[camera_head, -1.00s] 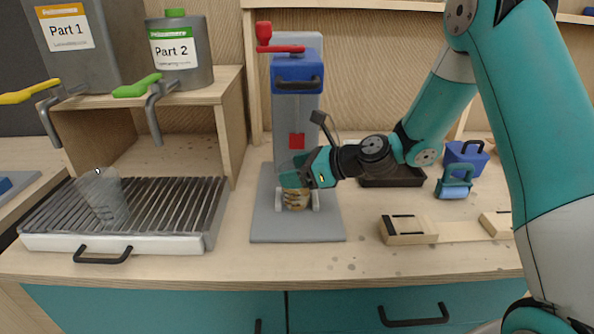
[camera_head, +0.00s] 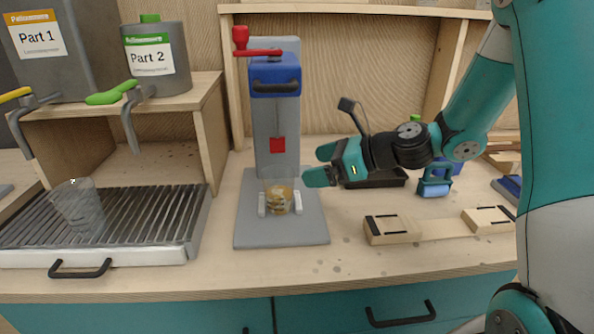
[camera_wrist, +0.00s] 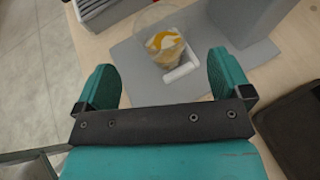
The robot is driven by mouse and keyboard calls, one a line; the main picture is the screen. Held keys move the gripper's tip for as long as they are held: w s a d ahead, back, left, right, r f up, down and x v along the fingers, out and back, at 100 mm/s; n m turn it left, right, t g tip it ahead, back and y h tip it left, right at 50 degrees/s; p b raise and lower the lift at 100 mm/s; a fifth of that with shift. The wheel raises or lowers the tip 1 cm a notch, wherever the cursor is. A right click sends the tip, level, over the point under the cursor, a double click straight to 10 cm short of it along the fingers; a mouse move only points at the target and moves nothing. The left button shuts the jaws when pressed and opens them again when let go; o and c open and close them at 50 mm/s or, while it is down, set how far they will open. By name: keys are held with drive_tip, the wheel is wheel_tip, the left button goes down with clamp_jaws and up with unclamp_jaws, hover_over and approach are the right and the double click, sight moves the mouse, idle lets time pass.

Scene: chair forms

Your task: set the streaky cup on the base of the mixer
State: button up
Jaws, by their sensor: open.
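The streaky cup (camera_head: 279,200), clear with yellow and white streaks inside, stands upright on the grey base (camera_head: 246,232) of the mixer (camera_head: 277,110), between two white side pieces and below the red paddle. It also shows in the wrist view (camera_wrist: 164,46), ahead of my fingers. My gripper (camera_head: 318,166) is to the right of the cup and a little above it, apart from it. In the wrist view my gripper (camera_wrist: 162,78) has its teal fingers wide apart with nothing between them.
A clear empty cup (camera_head: 78,208) stands on the slatted drip tray (camera_head: 190,225) at the left, below the Part 1 and Part 2 tanks (camera_head: 160,62). A dark tray (camera_head: 375,179) lies behind my gripper. A wooden mould (camera_head: 392,230) lies on the right. Counter front is clear.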

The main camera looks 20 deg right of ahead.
drive_tip(key=s+a+r+n+g+h, duration=0.1)
drive_tip(key=s+a+n+g, duration=0.2)
drive_tip(key=s+a+n, duration=0.3)
drive_tip(key=s+a+r+n+g, duration=0.2)
drive_tip(key=s+a+n+g, duration=0.15)
drive_tip(key=n, duration=0.55)
drive_tip(key=s+a+n+g+h, duration=0.1)
drive_tip(key=s+n+h, duration=0.1)
drive_tip(key=s+n, duration=0.5)
drive_tip(key=s+r+n+g+h, duration=0.1)
drive_tip(key=s+n+h, duration=0.2)
drive_tip(key=s+n, duration=0.5)
drive_tip(key=n, duration=0.3)
drive_tip(key=shift+s+a+r, duration=0.25)
drive_tip(key=shift+a+r, duration=0.05)
drive_tip(key=shift+a, duration=0.1)
drive_tip(key=shift+g, duration=0.25)
drive_tip(key=shift+c, duration=0.2)
